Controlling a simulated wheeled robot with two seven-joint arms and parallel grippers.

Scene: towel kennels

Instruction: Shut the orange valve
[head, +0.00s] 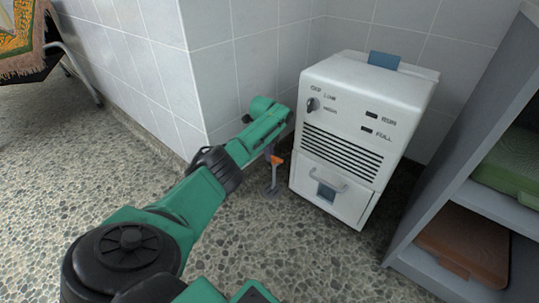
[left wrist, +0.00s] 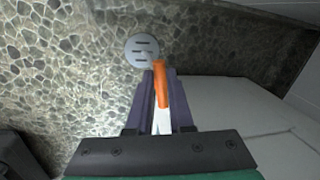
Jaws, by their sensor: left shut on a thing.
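The orange valve handle (head: 276,160) shows in the head view, low beside the left side of the white machine. A thin grey stem below it runs down to a small foot on the floor. In the left wrist view the orange handle (left wrist: 161,85) lies between the two purple fingers, with a whitish part below it. My left gripper (left wrist: 161,100) is shut on the handle. In the head view my left gripper (head: 272,148) is at the handle, its fingers partly hidden by my green arm. My right gripper is not in view.
A white machine (head: 365,100) with a knob, vents and a drawer stands just right of the valve. Grey shelves (head: 455,190) with a green and a brown folded item stand at the right.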

